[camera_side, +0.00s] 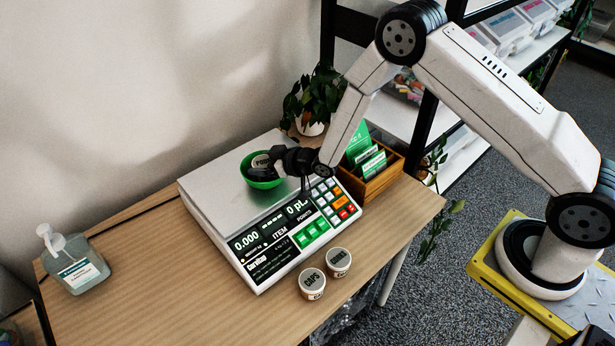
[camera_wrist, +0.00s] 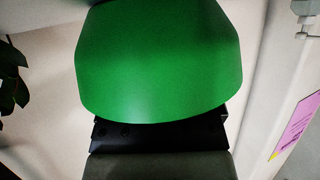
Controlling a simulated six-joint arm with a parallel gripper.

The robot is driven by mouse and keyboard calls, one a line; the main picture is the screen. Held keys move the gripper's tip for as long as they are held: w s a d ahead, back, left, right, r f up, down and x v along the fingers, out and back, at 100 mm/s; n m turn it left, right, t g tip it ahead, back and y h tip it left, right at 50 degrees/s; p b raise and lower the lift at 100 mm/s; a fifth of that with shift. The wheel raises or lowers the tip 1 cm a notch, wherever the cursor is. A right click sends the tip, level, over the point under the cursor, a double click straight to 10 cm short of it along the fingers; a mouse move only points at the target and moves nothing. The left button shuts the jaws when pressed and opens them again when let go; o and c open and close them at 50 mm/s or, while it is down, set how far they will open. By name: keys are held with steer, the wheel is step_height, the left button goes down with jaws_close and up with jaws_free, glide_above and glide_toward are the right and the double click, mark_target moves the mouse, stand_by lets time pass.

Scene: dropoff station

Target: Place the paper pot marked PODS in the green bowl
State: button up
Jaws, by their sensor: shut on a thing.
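The green bowl (camera_side: 262,183) stands on the scale's metal plate in the side view. In the wrist view the green bowl (camera_wrist: 158,58) fills the middle and covers the fingertips and the pot. Whether the pot touches the bowl's floor is hidden.
The scale (camera_side: 280,230) stands on the wooden table (camera_side: 150,290). Two pots, CAPS (camera_side: 312,281) and another (camera_side: 338,261), stand in front. A sanitizer bottle (camera_side: 75,264) is at left. A wooden card box (camera_side: 372,178) and a potted plant (camera_side: 312,105) stand close behind.

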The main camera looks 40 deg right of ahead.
steer(key=o, duration=1.2)
steer(key=shift+f, duration=0.1)
steer(key=shift+c, duration=0.2)
steer(key=shift+s+d+r, duration=0.15)
steer(key=shift+s+r, duration=0.15)
steer(key=v, duration=1.1)
steer(key=shift+s+d, duration=0.15)
